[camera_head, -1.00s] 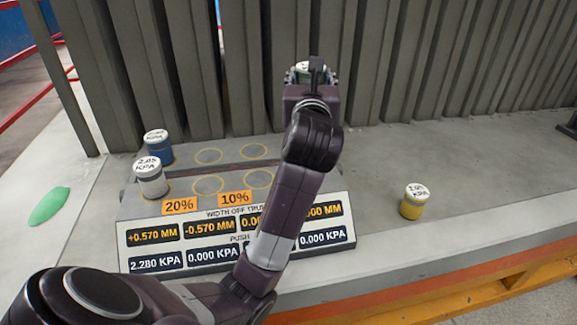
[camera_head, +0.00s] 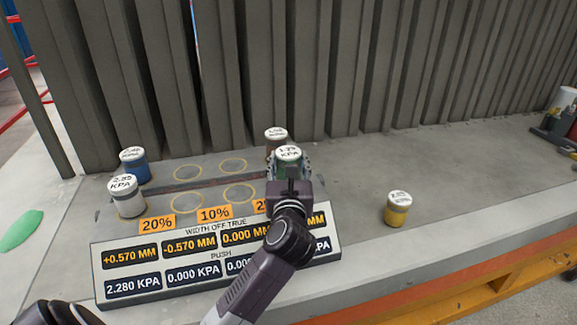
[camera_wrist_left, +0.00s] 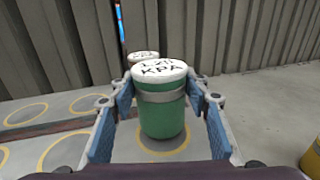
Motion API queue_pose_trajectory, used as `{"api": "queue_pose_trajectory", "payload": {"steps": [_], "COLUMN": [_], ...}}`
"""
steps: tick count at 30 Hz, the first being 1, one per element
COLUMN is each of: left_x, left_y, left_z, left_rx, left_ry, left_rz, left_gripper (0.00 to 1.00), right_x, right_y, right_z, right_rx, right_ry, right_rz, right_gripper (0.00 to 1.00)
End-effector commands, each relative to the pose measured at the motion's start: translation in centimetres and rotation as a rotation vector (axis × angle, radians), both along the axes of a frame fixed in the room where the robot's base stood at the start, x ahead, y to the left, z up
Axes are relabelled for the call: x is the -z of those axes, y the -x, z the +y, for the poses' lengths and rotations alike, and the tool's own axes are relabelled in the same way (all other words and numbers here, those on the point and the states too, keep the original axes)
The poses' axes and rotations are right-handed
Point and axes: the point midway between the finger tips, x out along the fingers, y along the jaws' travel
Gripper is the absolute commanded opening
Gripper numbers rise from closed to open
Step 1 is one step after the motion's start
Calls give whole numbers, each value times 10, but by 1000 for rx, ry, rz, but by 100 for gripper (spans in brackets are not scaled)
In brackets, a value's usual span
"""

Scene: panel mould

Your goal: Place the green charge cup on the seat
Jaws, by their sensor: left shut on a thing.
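The green charge cup (camera_head: 289,169) has a white labelled lid. My left gripper (camera_head: 288,172) is shut on it and holds it upright over the right part of the seat board. In the left wrist view the green cup (camera_wrist_left: 162,118) sits between the two blue finger pads. A yellow seat ring (camera_wrist_left: 165,156) shows around and below its base there. I cannot tell whether the base touches the board. A brown cup (camera_head: 275,137) with a white lid stands just behind the green one, close to it. My right gripper is not in view.
A blue cup (camera_head: 134,166) and a white cup (camera_head: 127,200) stand at the board's left. Empty yellow rings (camera_head: 238,193) lie between. A sign panel (camera_head: 215,252) stands in front. A yellow cup (camera_head: 397,209) stands apart at right. Grey ribbed panels (camera_head: 330,60) rise behind.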

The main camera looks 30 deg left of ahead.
Motion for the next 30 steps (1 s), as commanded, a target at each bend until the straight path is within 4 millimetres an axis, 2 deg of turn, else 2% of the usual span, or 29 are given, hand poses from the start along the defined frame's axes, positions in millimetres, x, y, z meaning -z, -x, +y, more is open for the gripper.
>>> {"api": "queue_pose_trajectory", "payload": {"steps": [3, 14, 15, 18, 20, 30], "left_x": [9, 13, 15, 14, 14, 8], "left_y": [0, 0, 0, 0, 0, 0], "left_z": [0, 0, 0, 0, 0, 0], "left_rx": [0, 1, 1, 0, 0, 0], "left_ry": [-3, -1, -1, -1, -1, -2], "left_rz": [-3, -4, -1, -1, -1, -1], "left_gripper": [7, 7, 45, 56, 61, 61], "right_x": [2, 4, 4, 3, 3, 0], "right_y": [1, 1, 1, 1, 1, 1], "right_z": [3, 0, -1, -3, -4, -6], "right_rx": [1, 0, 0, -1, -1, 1], "right_ry": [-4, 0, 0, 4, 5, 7], "right_rz": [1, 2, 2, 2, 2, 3], "right_gripper": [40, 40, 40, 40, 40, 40]}}
